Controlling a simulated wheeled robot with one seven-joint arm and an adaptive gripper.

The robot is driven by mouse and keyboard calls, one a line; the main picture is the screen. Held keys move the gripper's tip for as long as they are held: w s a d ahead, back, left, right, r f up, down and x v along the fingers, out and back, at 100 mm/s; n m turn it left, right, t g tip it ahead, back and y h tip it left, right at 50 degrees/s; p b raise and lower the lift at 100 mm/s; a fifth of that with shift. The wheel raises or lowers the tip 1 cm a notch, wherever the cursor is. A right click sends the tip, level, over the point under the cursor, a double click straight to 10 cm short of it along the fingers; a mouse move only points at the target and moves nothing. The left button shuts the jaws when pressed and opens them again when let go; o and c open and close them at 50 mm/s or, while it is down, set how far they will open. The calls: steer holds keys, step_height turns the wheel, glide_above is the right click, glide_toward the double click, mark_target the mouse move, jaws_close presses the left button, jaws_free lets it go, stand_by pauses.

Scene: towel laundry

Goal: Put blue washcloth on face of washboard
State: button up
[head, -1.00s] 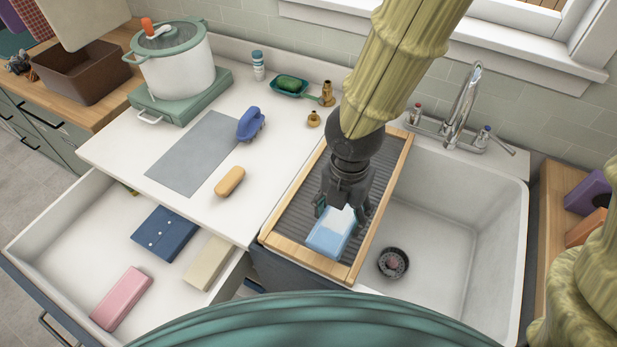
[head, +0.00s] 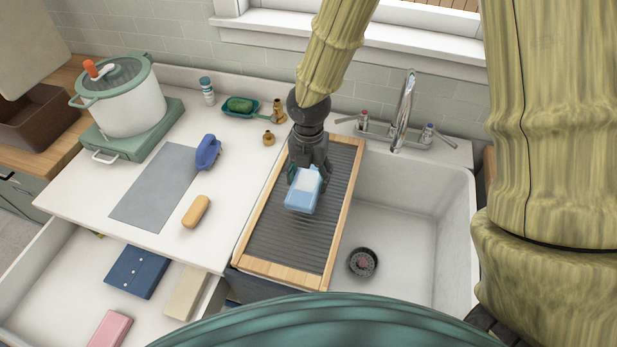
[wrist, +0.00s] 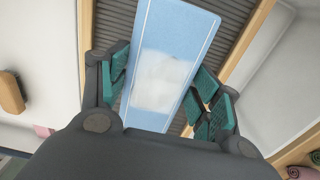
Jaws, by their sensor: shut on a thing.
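The blue washcloth (head: 302,198) is a light blue folded block with a white patch on its upper face. It also shows in the wrist view (wrist: 180,35), between the teal finger pads. My gripper (head: 307,178) is shut on it. The washboard (head: 268,240) has a grey ribbed face in a pale wooden frame and lies over the left part of the sink. The cloth is over the middle of the ribbed face; I cannot tell whether it touches the ribs.
The white sink basin (head: 400,245) is open to the right, with a faucet (head: 404,110) behind. An open drawer (head: 60,285) holds folded cloths.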

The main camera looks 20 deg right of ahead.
mark_target(309, 176)
steer(key=shift+w+d, duration=0.2)
steer(key=shift+w, duration=0.15)
steer(key=shift+s+f+p, duration=0.1)
steer(key=shift+f+p, duration=0.35)
steer(key=shift+f, duration=0.2)
steer(key=shift+f+p, duration=0.35)
steer(key=shift+f, duration=0.75)
steer(key=shift+f, duration=0.15)
steer(key=o, duration=1)
steer(key=shift+r, duration=0.25)
steer(key=shift+r+b, duration=1.65)
steer(key=shift+r, duration=4.25)
